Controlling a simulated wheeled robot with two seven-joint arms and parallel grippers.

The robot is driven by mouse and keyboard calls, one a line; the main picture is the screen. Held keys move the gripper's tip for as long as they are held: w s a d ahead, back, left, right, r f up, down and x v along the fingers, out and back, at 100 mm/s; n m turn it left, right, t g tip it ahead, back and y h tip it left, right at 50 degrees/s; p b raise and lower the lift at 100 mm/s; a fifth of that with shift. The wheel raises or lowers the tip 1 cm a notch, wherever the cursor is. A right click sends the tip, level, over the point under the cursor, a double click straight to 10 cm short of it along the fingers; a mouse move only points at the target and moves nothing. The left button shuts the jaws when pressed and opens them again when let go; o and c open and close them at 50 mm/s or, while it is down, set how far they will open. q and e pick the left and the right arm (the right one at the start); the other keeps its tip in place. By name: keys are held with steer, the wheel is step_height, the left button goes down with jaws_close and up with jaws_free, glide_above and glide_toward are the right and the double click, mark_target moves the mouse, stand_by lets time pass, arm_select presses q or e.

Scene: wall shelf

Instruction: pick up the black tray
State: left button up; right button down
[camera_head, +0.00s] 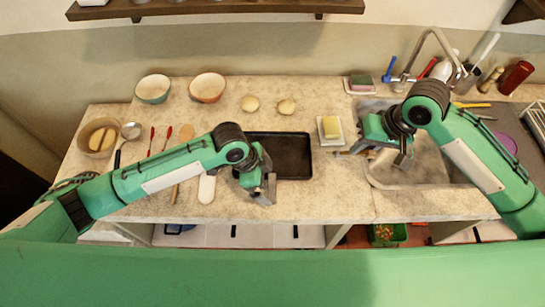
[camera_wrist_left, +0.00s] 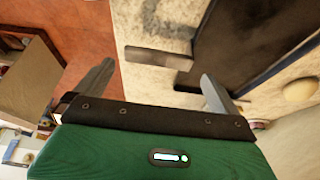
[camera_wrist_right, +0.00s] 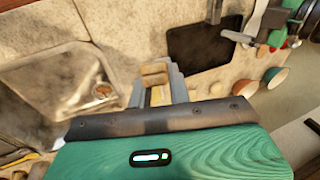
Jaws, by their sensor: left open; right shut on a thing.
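The black tray (camera_head: 292,157) lies flat on the counter, left of the butter dish; part of it hides behind my left gripper. It also shows in the right wrist view (camera_wrist_right: 198,48) and at the upper right of the left wrist view (camera_wrist_left: 235,45). My left gripper (camera_head: 267,192) is at the tray's front edge, its fingers apart and nothing between them in its wrist view (camera_wrist_left: 155,88). My right gripper (camera_head: 352,156) is right of the tray and apart from it. It is shut on a small brown thing (camera_wrist_right: 155,70) that I cannot identify.
Yellow butter (camera_head: 331,126) on a white dish is close to my right gripper. The sink (camera_head: 420,170) is at right. Two bowls (camera_head: 153,88) (camera_head: 207,87) and two dough pieces (camera_head: 250,103) (camera_head: 286,106) stand behind. A pale utensil (camera_head: 207,188) lies left of my left gripper.

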mark_target(272, 187)
arm_select(q)
steer(key=shift+d+f+p, duration=0.15)
steer(key=shift+f+p, duration=0.15)
steer(key=shift+p, duration=0.05)
arm_select(e)
steer(key=shift+r, duration=0.45)
arm_select(q)
steer(key=p+x, duration=0.1)
steer(key=x, duration=0.2)
steer(key=shift+s+f+p, duration=0.1)
steer(key=shift+f+p, duration=0.05)
steer(key=shift+p, duration=0.2)
arm_select(e)
steer(key=shift+r, duration=0.85)
arm_select(q)
steer(key=shift+d+f, duration=0.2)
steer(key=shift+f, duration=0.35)
steer(key=c, duration=1.1)
steer(key=shift+o, duration=0.2)
steer(key=shift+r, duration=0.15)
